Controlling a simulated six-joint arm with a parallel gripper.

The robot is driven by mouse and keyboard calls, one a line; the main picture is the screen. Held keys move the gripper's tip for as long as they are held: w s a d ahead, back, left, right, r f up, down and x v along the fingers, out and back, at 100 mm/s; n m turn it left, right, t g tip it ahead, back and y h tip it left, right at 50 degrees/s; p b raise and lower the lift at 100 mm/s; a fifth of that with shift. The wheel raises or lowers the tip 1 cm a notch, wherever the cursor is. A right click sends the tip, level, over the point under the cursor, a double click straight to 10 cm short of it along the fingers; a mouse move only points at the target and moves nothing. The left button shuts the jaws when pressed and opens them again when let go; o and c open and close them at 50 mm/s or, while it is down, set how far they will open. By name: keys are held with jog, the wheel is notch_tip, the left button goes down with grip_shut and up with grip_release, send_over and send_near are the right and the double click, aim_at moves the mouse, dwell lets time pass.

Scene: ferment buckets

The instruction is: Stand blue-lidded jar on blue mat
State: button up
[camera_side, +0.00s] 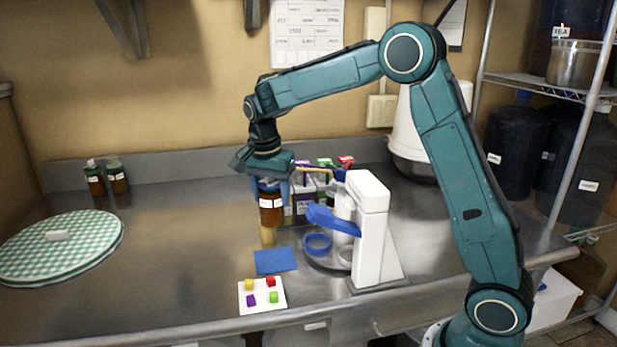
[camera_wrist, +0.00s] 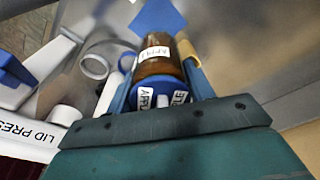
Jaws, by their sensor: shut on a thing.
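My gripper (camera_side: 271,186) is shut on the brown blue-lidded jar (camera_side: 270,210), which hangs roughly upright above the steel counter. In the wrist view the jar (camera_wrist: 160,68) sits between the two fingers (camera_wrist: 160,78), and its blue lid (camera_wrist: 150,92) with APPLE labels faces the camera. In the side view the gripper hides the lid. The square blue mat (camera_side: 275,261) lies flat and bare on the counter, below and nearer the front than the jar. It also shows at the top of the wrist view (camera_wrist: 158,14).
A white lid press (camera_side: 371,235) with a blue lever and a blue ring (camera_side: 317,243) stands right of the mat. A white card (camera_side: 262,304) with coloured cubes lies in front. Several lidded jars (camera_side: 306,205) stand behind. A green checked round (camera_side: 62,245) lies left; counter between is clear.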

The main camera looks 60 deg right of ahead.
aim_at(272, 216)
notch_tip(272, 216, down, 6)
jog(key=shift+f, duration=0.1)
jog(key=shift+f, duration=2.1)
jog(key=o, duration=1.2)
jog(key=shift+f, duration=0.15)
jog(key=r, duration=0.4)
jog(key=a+r, duration=0.1)
jog(key=r, duration=0.7)
jog(key=shift+s+a, duration=0.1)
jog(key=shift+a, duration=0.2)
jog(key=shift+r, duration=0.1)
